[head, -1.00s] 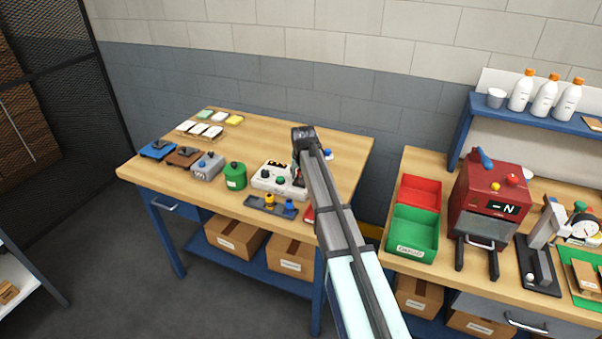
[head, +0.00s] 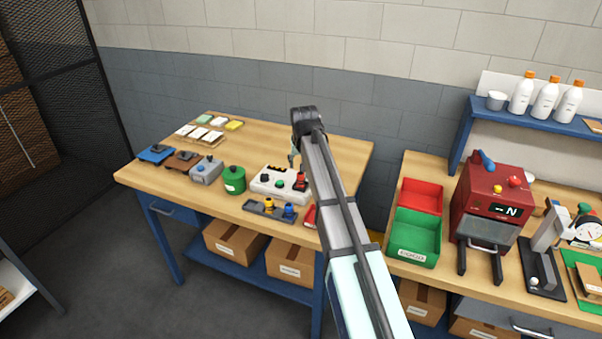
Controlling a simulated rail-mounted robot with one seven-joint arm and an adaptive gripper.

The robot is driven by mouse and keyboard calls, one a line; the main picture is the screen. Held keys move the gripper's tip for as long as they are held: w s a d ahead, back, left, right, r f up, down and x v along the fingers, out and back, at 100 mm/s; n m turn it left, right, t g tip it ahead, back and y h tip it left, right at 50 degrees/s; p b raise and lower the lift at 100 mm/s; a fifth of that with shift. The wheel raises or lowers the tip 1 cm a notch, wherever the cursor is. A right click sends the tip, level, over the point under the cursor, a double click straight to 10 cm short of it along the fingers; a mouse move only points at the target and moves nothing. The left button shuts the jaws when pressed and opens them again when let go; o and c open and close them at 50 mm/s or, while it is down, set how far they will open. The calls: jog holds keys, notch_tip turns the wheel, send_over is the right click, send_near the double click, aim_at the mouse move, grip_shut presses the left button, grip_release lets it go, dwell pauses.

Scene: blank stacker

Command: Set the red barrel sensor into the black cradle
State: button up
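A small red part (head: 301,179), likely the red barrel sensor, is at the right end of the white box (head: 262,187). It appears to sit in or on something black there, likely the black cradle (head: 299,187); at this size I cannot tell how well it is seated. My gripper (head: 293,163) is above and slightly left of the red part, apart from it. Its fingers are small and partly hidden by my arm, so their opening is unclear. I see nothing held in it.
A dark tray (head: 258,209) in front of the white box holds a yellow (head: 269,203) and a blue barrel part (head: 289,211). A green canister (head: 234,179) stands left of the box. A red item (head: 310,215) beside the tray is partly hidden by my arm.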

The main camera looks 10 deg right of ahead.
jog(key=shift+v, duration=1.7)
